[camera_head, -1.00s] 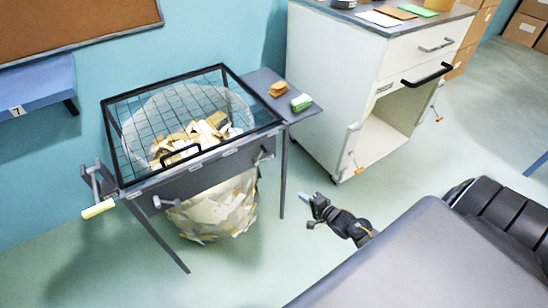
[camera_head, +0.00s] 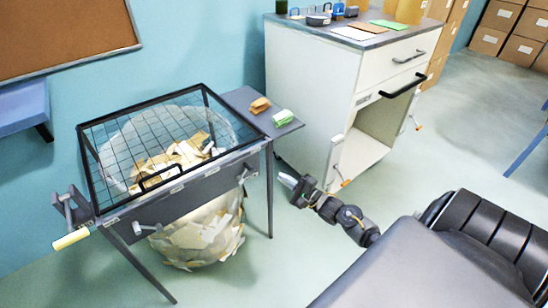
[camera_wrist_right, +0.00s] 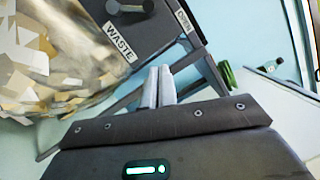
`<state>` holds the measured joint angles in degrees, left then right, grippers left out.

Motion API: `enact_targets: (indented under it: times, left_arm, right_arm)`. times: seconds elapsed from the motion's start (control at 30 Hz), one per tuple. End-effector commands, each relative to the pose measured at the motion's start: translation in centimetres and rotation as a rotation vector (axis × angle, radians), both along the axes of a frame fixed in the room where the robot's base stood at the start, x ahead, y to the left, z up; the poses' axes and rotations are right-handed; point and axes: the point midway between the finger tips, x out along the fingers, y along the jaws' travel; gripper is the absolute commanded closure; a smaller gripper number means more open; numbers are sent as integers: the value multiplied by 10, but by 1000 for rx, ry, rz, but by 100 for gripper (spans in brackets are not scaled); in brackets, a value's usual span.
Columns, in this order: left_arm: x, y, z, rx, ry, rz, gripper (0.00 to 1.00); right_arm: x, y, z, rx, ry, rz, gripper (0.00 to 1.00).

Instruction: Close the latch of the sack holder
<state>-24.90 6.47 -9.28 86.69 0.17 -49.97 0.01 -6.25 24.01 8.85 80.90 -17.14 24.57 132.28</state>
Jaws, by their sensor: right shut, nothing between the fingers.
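The sack holder (camera_head: 190,193) is a dark grey frame on legs with a wire-mesh lid lying over its top. A clear sack (camera_head: 200,240) full of paper scraps hangs under it. A small latch-like fitting (camera_head: 243,172) is on the right of the front panel, and another knobbed fitting (camera_head: 140,228) is at the left.
A cream-handled crank (camera_head: 72,238) sticks out at the holder's left. A side shelf (camera_head: 240,99) carries a tan block (camera_head: 260,105) and a green block (camera_head: 283,118). A white cabinet (camera_head: 310,90) with an open lower bay stands behind my right arm. The floor between is clear.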

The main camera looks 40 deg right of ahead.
Motion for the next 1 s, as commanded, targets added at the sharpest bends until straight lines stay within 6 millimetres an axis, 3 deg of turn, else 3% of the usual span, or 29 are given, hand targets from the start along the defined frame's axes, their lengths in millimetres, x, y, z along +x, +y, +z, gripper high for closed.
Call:
enact_targets:
  times: [0.47,0.7,1.0]
  left_arm:
    - [13,-7,23,-10,-15,5,55]
    - [-1,0,0,1,3,0,55]
    - [-4,2,-6,2,4,-2,55]
  right_arm:
    - [90,21,9,-1,-1,1,100]
    - [86,51,22,0,1,1,100]
    - [86,57,24,-1,1,0,100]
